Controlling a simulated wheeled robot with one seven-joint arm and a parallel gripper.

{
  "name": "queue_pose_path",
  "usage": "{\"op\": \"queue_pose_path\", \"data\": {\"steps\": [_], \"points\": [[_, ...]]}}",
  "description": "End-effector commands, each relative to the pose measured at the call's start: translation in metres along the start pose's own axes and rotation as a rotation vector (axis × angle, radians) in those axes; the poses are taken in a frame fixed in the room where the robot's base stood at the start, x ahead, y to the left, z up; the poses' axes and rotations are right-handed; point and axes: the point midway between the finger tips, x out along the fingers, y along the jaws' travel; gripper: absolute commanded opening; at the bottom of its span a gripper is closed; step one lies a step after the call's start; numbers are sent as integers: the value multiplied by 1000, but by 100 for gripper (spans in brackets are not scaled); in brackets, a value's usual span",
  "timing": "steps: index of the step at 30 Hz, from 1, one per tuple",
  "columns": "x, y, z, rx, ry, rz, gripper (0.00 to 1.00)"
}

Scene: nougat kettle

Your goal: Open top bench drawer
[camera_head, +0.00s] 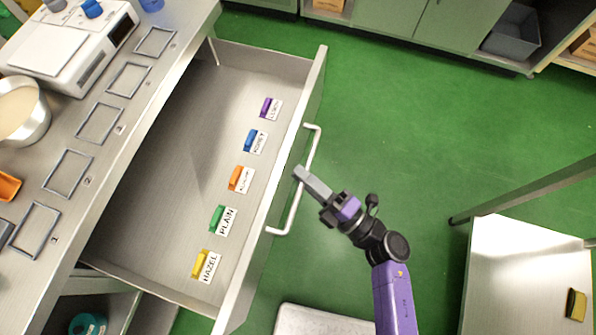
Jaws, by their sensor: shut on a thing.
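The top bench drawer (180,205) is pulled well out from under the steel bench at the left. Inside lie several coloured clips with labels, among them a yellow one marked HAZEL (203,265) and a green one marked PLAIN (219,219). A white bar handle (291,212) runs along the drawer's front. My gripper (302,174) is at the middle of this handle, shut on it. The fingertips hide a short part of the bar.
A white scale (60,50), a steel bowl (22,112) and several frames marked on the top stand on the bench (110,175). A steel table (515,270) with a yellow sponge-like block (576,304) is at the right. Green floor (440,130) is clear between.

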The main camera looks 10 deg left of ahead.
Motion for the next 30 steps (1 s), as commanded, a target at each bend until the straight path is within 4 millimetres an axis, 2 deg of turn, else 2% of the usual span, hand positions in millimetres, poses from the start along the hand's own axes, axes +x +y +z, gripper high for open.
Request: {"op": "queue_pose_path", "data": {"steps": [7,8,11,22,26,30], "points": [[0,-1,0,0,-1,-3,0],[0,-1,0,0,-1,-3,15],[0,-1,0,0,-1,-3,34],[-3,-1,0,0,-1,-1,34],[-18,-2,0,1,-2,-2,34],[-42,-3,0,1,-2,-3,34]]}}
